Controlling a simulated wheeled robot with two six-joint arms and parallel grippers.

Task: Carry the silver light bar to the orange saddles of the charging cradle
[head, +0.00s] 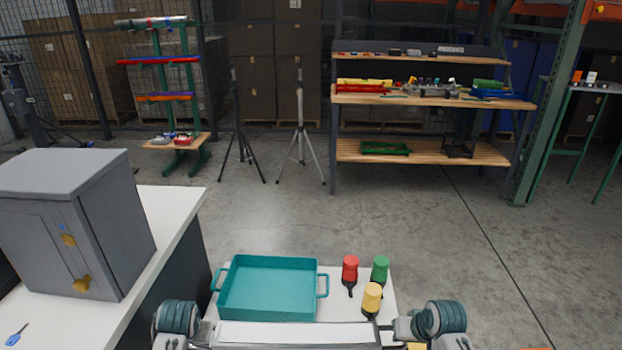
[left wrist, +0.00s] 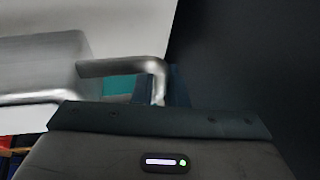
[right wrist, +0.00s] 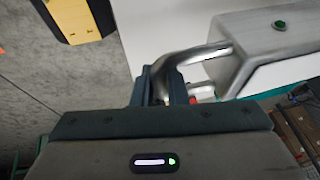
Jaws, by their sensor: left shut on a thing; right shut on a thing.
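The silver light bar (head: 296,335) lies level across the bottom of the head view, in front of the teal tray. Its body also shows in the left wrist view (left wrist: 40,72) and, with a green button, in the right wrist view (right wrist: 270,35). My left gripper (head: 203,332) is shut on the bent handle at the bar's left end. My right gripper (head: 395,329) is shut on the handle at its right end. A sliver of orange (head: 540,348) shows at the bottom right edge; I cannot tell whether it belongs to the charging cradle. No saddles are clearly seen.
A teal tray (head: 268,288) and red (head: 350,268), green (head: 380,269) and yellow (head: 372,298) tools sit on a white surface ahead. A grey cabinet (head: 70,225) stands on a counter at left. A wooden workbench (head: 430,97) stands farther back. Open floor lies between.

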